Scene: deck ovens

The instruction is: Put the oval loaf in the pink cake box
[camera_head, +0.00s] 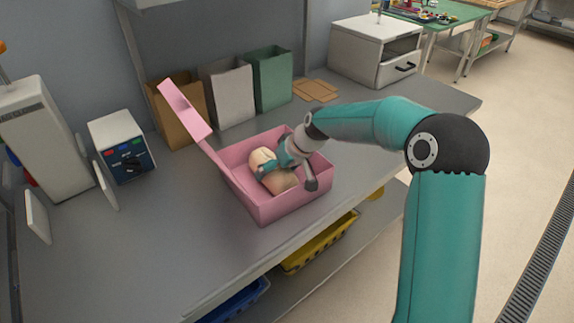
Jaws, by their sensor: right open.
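The pink cake box (283,207) stands on the grey counter with its lid (186,108) open to the left. Loaf-like bread (281,183) lies inside the box, pale at the back and tan in front; I cannot tell whether it is one loaf or two. My right gripper (266,168) reaches into the box from the right. It is open, with its fingers at the bread and partly covering it. Whether they touch it cannot be told. My left gripper is not in view.
Brown, white and green paper bags (229,90) stand behind the box. A white device with a dark panel (122,145) stands to the left. A white cabinet (375,50) is at the back right. The counter (190,240) in front of the box is clear. Yellow (320,243) and blue bins sit below.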

